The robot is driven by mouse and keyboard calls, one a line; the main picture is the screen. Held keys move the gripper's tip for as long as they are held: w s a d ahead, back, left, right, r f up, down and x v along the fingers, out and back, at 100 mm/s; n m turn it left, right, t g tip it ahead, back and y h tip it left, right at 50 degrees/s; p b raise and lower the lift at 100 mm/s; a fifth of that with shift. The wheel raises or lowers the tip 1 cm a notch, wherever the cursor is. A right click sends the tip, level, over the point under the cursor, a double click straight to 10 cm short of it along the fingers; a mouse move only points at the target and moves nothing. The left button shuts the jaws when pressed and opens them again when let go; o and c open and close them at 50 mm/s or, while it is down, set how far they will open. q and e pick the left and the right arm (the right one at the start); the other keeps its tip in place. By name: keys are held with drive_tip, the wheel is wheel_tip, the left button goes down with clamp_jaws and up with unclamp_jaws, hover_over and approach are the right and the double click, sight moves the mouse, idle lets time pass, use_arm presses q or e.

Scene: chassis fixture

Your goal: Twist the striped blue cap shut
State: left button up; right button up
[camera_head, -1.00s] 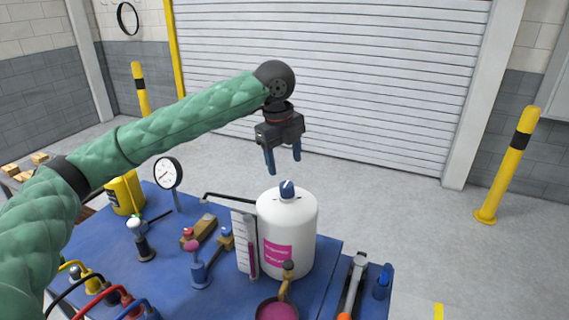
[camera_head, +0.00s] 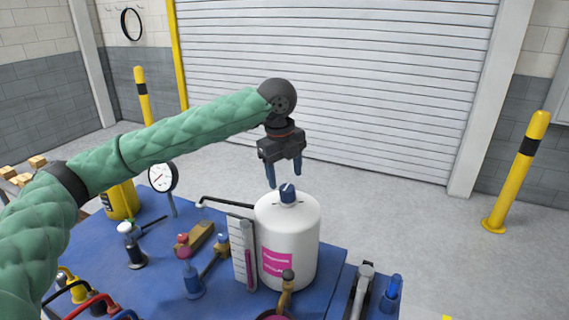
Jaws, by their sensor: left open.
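The blue cap (camera_head: 288,194) with a pale stripe sits on top of a white bottle (camera_head: 300,237) with a pink label, upright on the blue table. My left gripper (camera_head: 284,186) is open, pointing down, with its two blue fingers just above and around the level of the cap's top. It looks nearly over the cap; whether the fingertips touch it I cannot tell. My right gripper is not in view.
A dial gauge (camera_head: 163,177), a yellow canister (camera_head: 120,200) and several valves stand farther left. Tools (camera_head: 360,290) lie at the right edge.

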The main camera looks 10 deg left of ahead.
sight(286, 187)
use_arm(q)
drive_tip(key=f, duration=0.1)
drive_tip(key=f+p, duration=0.1)
drive_tip(key=f, duration=0.2)
drive_tip(key=shift+w+d+f, duration=0.15)
drive_tip(key=shift+w, duration=0.15)
drive_tip(key=shift+f+p, duration=0.3)
drive_tip(key=shift+f, duration=0.25)
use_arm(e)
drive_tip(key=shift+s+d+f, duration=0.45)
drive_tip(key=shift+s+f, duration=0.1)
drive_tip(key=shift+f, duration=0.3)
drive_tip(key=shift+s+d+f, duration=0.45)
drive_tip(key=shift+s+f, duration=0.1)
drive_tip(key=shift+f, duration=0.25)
use_arm(q)
drive_tip(key=c, duration=1.2)
drive_tip(key=shift+r+m+p, duration=0.1)
drive_tip(key=shift+m+p, duration=0.5)
drive_tip(key=shift+m, duration=0.1)
drive_tip(key=shift+m+p, duration=0.5)
drive_tip(key=shift+m, duration=0.8)
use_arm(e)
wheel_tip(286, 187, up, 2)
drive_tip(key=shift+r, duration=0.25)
